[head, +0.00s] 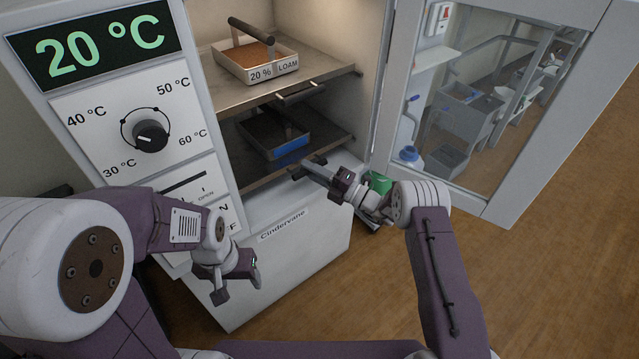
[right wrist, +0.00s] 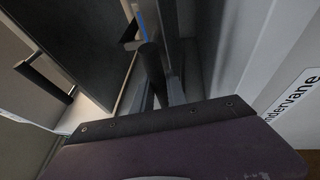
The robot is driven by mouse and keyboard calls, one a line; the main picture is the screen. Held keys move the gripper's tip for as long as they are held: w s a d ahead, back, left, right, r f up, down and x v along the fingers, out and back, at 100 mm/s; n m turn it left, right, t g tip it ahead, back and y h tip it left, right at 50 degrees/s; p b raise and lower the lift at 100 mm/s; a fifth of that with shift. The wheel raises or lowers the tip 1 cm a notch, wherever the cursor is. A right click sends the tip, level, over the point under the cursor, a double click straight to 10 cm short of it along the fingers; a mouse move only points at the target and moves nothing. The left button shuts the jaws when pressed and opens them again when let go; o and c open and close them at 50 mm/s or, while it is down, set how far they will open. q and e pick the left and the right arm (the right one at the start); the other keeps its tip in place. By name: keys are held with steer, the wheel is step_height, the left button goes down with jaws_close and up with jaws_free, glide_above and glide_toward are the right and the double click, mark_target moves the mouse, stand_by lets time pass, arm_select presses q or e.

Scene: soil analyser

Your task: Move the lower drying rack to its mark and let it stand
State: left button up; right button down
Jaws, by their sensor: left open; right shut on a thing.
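The lower drying rack (head: 328,143) is a dark shelf inside the open cabinet, below the upper rack. A dark tray (head: 265,140) with a blue front stands on it. My right gripper (head: 308,168) is at the rack's front edge, shut on what looks like its dark handle bar. In the right wrist view a dark round bar (right wrist: 151,62) runs between the fingers; the jaws partly hide it. My left gripper (head: 238,283) is open and empty, in front of the cabinet's lower panel and apart from the rack. I cannot make out the rack's mark.
The upper rack (head: 330,73) has its own handle (head: 301,93) and carries a tray (head: 258,72) labelled 20 % LOAM. The glass door (head: 405,90) stands open to the right. A control panel (head: 125,120) reading 20 °C is at left.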

steer(key=shift+w+a, duration=0.45)
steer(key=shift+w, duration=0.15)
arm_select(q)
steer(key=shift+w+a+f, duration=0.1)
steer(key=shift+w+f, duration=0.1)
steer(key=shift+f, duration=0.1)
arm_select(e)
steer(key=shift+w+r, duration=0.1)
steer(key=shift+r, duration=0.05)
steer(key=c, duration=1.3)
jaws_free()
steer(key=shift+w+a, duration=0.2)
steer(key=shift+d, duration=0.2)
arm_select(q)
steer(key=shift+w+a+r+p, duration=0.1)
steer(key=shift+r+p, duration=0.55)
steer(key=shift+r, duration=0.15)
arm_select(e)
steer(key=v, duration=0.8)
steer(key=shift+s+d+f, duration=0.25)
steer(key=shift+s+f, duration=0.05)
steer(key=shift+s, duration=0.05)
steer(key=shift+a, duration=0.1)
